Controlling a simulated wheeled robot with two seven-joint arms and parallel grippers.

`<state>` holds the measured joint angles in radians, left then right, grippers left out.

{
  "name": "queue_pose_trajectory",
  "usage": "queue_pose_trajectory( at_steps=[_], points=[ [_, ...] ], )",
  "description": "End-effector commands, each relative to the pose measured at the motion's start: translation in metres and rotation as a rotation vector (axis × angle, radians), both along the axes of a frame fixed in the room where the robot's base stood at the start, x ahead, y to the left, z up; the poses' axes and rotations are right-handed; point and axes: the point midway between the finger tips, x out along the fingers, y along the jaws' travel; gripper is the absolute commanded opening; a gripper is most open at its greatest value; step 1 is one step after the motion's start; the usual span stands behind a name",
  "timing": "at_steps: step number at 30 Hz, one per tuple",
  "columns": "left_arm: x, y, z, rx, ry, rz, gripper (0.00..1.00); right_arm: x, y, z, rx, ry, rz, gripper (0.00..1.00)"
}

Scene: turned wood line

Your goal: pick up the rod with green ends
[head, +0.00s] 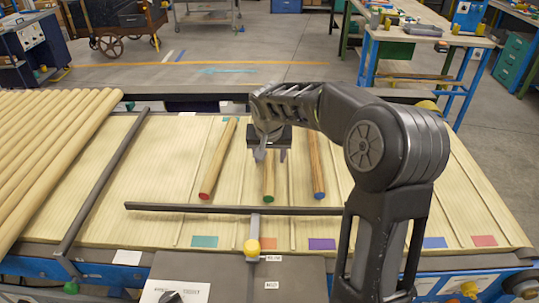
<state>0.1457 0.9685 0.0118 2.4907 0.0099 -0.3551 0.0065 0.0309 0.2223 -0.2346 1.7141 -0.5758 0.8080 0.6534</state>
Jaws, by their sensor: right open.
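The rod with green ends (269,186) lies on the pale slatted table (150,165) in the middle of the head view, its green near end pointing toward me. Its far part is hidden under my right gripper. My right gripper (270,156) is open, fingers pointing down, over the rod's visible length. I cannot tell whether the fingers touch the rod. A rod with a red end (217,162) lies to its left. A rod with a blue end (315,165) lies to its right. My left gripper is not in view.
A dark bar (190,208) runs across the table in front of the rods. Another dark bar (105,180) separates a stack of plain wooden rods (50,135) at left. Coloured patches mark the table, including a teal one (204,241).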

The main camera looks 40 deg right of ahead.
Motion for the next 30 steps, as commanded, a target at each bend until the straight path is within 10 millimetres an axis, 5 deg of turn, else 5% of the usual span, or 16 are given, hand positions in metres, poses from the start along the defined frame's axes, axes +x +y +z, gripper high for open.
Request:
queue_pose_trajectory(
  at_steps=[8,26,30],
  points=[
    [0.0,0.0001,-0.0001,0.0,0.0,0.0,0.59,-0.0001,0.0002,0.0001,0.0,0.0,0.0,0.51],
    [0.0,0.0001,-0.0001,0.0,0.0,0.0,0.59,0.0,0.0003,0.0001,0.0,0.0,0.0,0.02],
    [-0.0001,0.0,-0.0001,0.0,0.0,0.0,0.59,0.0,0.0003,0.0001,0.0,0.0,0.0,0.0]
  ],
)
